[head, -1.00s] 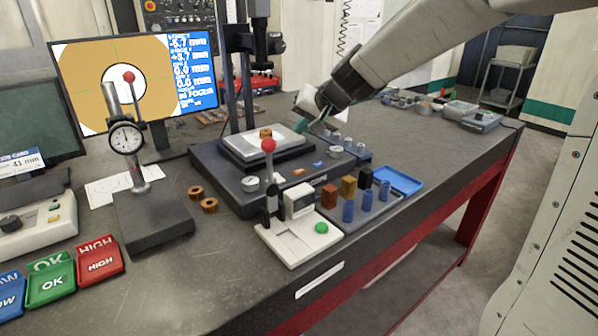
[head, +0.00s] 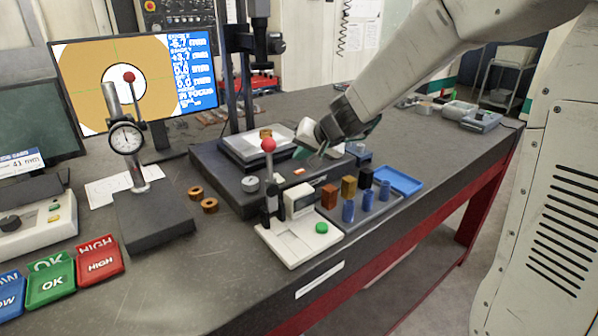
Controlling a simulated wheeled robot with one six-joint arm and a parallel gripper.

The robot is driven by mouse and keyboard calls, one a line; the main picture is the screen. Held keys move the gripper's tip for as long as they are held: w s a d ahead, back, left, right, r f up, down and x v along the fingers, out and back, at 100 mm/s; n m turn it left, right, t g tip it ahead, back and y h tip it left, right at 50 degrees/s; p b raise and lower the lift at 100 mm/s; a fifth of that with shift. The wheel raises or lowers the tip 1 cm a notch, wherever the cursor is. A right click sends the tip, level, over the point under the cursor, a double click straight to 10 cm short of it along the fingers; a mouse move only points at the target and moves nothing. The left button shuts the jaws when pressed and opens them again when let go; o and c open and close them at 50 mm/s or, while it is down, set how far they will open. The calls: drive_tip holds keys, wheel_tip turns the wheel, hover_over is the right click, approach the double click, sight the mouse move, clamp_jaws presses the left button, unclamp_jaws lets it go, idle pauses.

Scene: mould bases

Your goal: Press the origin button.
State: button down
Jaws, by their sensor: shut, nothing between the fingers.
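A dark measuring stand (head: 225,180) with a column stands mid-bench, and a bronze ring part (head: 265,133) rests on its pale stage (head: 245,147). A small orange button (head: 298,171) shows on the front of the stand's base. A small blue button beside it is now hidden or nearly hidden by my gripper. No label saying origin is readable. My gripper (head: 308,154) is shut and empty, pointing down just above the right side of the base, close to these buttons. I cannot tell whether its tips touch anything.
A monitor (head: 85,90) shows a ring and readings. A white device with a green button (head: 321,228) and a red-knobbed post (head: 268,145) stands in front. Coloured blocks and a blue tray (head: 400,180) lie to the right. A dial gauge (head: 127,138) stands left.

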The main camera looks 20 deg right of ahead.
drive_tip(key=shift+f, duration=0.75)
drive_tip(key=shift+f, duration=0.1)
idle(1.5)
drive_tip(key=shift+f, duration=0.3)
drive_tip(key=shift+f, duration=0.3)
idle(0.6)
drive_tip(key=shift+r, duration=0.75)
drive_tip(key=shift+r, duration=2.5)
